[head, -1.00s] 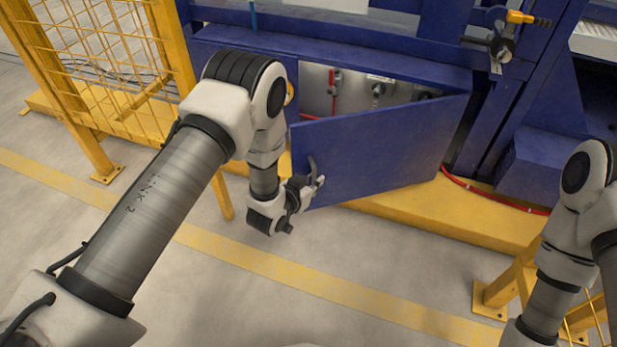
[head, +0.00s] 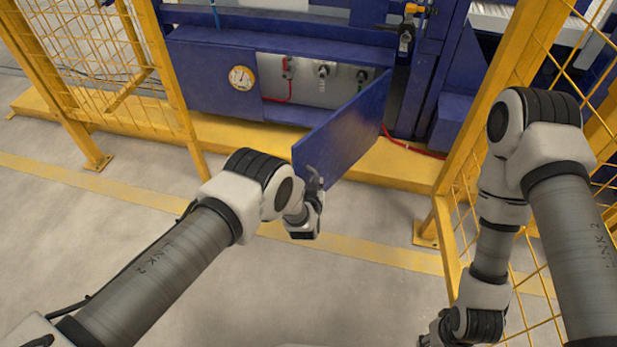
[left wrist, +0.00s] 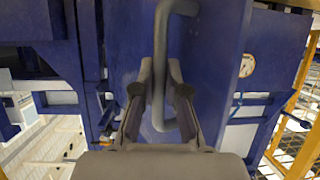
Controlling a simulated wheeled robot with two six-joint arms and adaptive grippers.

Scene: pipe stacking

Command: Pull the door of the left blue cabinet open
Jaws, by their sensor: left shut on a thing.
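The blue cabinet door (head: 345,135) stands well open in the head view, hinged at its right edge and swung out toward me. Its inside and the cabinet opening (head: 315,85) are exposed. My left gripper (head: 314,182) is at the door's free edge, on the handle. In the left wrist view the grey handle (left wrist: 161,65) runs upright between the two fingers of my left gripper (left wrist: 160,85), which are shut on it. My right gripper (head: 432,338) is at the bottom edge of the head view, mostly cut off, so its opening is unclear.
A round gauge (head: 241,78) sits on the blue panel left of the opening. Valves and a red hose (head: 277,98) show inside. Yellow mesh fences (head: 90,60) stand at left and right. A yellow base beam (head: 230,130) runs along the floor. Floor in front is clear.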

